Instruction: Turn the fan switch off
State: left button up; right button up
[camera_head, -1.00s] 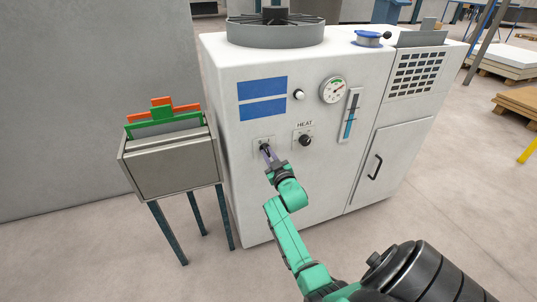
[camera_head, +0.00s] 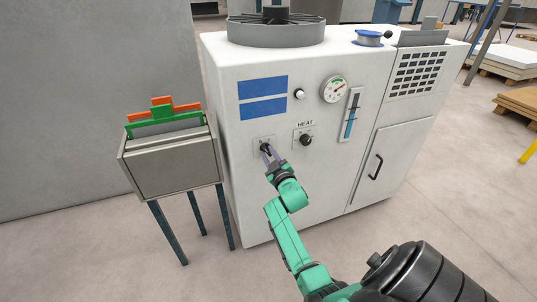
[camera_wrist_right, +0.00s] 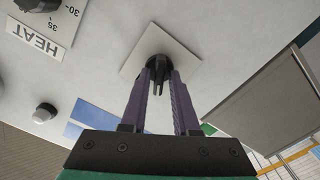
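The fan switch (camera_head: 264,147) is a small dark switch on a pale square plate, low on the left part of the white machine's front. In the right wrist view the black switch (camera_wrist_right: 158,65) stands out from its plate. My right gripper (camera_head: 267,152) is at the switch. In the right wrist view the purple fingers of my right gripper (camera_wrist_right: 161,78) reach along both sides of the switch, with a gap between them. The fingertips partly hide the switch, and contact is hard to judge. My left gripper is out of view.
The HEAT knob (camera_head: 305,140) is just right of the switch. A gauge (camera_head: 333,90), a white button (camera_head: 299,95) and blue panels (camera_head: 262,86) are above. A grey box on legs (camera_head: 170,165) stands close on the left. A round fan housing (camera_head: 276,33) tops the machine.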

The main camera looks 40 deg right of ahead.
jog(key=shift+o, duration=0.2)
jog(key=shift+s+a, duration=0.1)
jog(key=shift+s, duration=0.15)
jog(key=p+v, duration=0.1)
jog(key=v, duration=1.3)
